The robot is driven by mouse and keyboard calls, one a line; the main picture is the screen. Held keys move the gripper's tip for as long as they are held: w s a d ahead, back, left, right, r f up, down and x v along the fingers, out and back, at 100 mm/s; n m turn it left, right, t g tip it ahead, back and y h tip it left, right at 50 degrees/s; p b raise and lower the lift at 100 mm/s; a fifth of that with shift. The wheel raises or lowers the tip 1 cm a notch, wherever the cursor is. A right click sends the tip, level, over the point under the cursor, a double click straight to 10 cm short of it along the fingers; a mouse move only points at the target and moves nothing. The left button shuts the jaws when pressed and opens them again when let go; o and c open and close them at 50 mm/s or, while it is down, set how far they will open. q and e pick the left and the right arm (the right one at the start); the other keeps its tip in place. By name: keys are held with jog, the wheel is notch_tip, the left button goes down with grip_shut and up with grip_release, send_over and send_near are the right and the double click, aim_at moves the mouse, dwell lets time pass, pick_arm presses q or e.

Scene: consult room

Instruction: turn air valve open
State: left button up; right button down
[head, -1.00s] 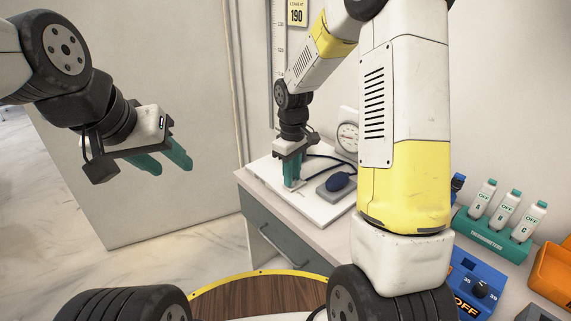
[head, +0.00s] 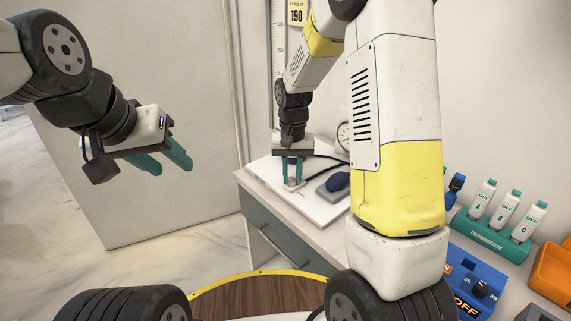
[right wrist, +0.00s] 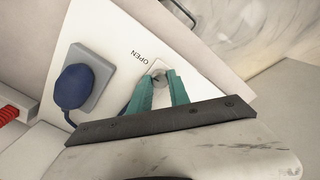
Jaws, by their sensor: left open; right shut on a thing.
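The air valve is a small round grey metal knob (right wrist: 160,78) on a white board (right wrist: 120,30) marked "OPEN". My right gripper (right wrist: 160,92) is shut on the knob, with its green fingers on either side of it. In the head view my right gripper (head: 293,180) points down at the board (head: 315,211) on the counter, and the fingers mostly hide the knob. My left gripper (head: 170,163) is open and empty in the air at the left, well away from the board.
A dark blue bulb (head: 337,182) sits on a grey block beside the valve. A dial gauge (head: 343,136) stands behind, partly hidden by my arm. A green thermometer rack (head: 490,236), a blue box with a knob (head: 474,284) and an orange bin (head: 553,273) are at the right.

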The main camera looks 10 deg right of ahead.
aim_at(292, 178)
jog(key=shift+m, duration=0.7)
jog(key=c, duration=1.2)
grip_release()
jog(key=shift+c, duration=0.2)
jog(key=shift+r, duration=0.1)
notch_tip(292, 178, up, 7)
jog(key=shift+r, duration=0.35)
